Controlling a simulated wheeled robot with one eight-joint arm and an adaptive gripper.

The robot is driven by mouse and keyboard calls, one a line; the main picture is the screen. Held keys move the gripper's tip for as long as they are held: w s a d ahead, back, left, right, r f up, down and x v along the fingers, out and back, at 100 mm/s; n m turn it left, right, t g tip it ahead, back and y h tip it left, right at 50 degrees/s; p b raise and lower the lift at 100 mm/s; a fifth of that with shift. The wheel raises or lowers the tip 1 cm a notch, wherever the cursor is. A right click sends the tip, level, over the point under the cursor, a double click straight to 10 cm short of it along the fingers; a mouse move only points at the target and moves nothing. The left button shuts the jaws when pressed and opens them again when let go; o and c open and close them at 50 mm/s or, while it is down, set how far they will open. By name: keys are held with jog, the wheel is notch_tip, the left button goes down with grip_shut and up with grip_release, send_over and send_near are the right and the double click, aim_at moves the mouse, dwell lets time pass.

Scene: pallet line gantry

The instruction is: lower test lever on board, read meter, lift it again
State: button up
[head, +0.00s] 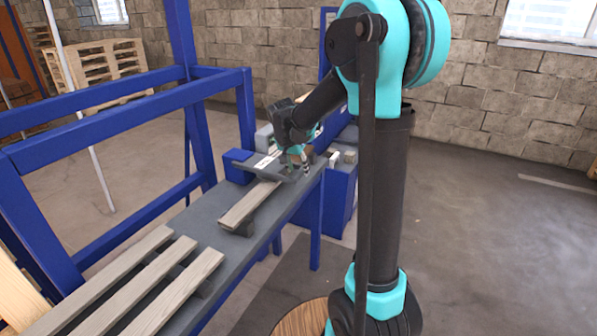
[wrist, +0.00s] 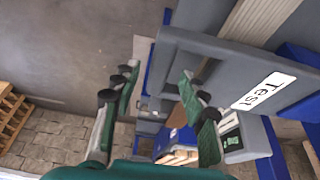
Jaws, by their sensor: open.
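A pale wooden board (head: 250,205) lies on the grey bench; its far end runs to the test station. It also shows at the top of the wrist view (wrist: 262,22). A grey bar, the test lever (wrist: 215,50), crosses near the board beside a white "Test" label (wrist: 263,91). Whether the lever touches the board I cannot tell. A small green display, apparently the meter (wrist: 232,141), shows below the label; its reading is too small to make out. My gripper (wrist: 158,72) is open and empty, its right finger beside the lever's end. In the head view my gripper (head: 300,160) partly hides the station.
Several more boards (head: 150,285) lie on the near part of the grey bench (head: 207,213). A blue steel frame (head: 125,118) stands along its left side. Pallets (head: 95,65) are stacked by the back wall. The floor (head: 490,230) at right is clear.

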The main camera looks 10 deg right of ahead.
jog(key=shift+x, duration=1)
grip_shut()
